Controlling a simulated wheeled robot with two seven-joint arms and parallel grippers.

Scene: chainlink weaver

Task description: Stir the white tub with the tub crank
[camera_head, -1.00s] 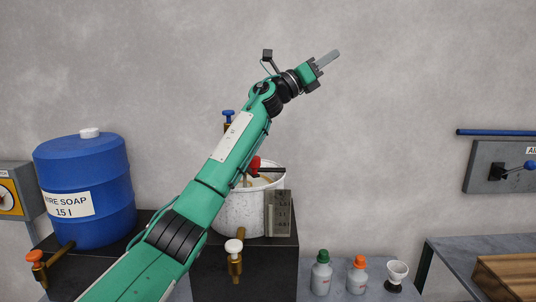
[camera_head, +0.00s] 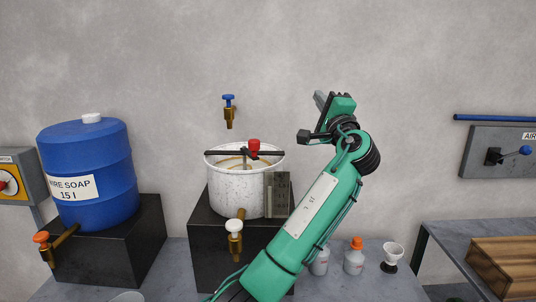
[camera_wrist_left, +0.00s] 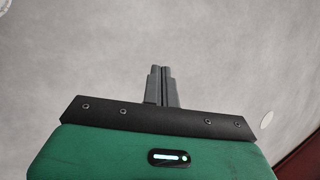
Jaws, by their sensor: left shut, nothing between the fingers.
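The white tub (camera_head: 232,192) stands on a black block, with a brownish ring visible inside its open top. The tub crank (camera_head: 254,147) has a red knob on a dark bar that lies across the tub's rim. My left gripper (camera_head: 319,98) is raised to the right of the tub and above its rim, apart from the crank. Its fingers are closed together and empty, as the left wrist view (camera_wrist_left: 161,84) also shows against the plain wall. My right gripper is in neither view.
A blue tap (camera_head: 229,110) is on the wall above the tub, and a white-handled tap (camera_head: 235,236) is at its front. A blue soap drum (camera_head: 85,172) stands left. Bottles (camera_head: 354,256) and a white cup (camera_head: 391,256) are at right. A wooden crate (camera_head: 505,262) sits farther right.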

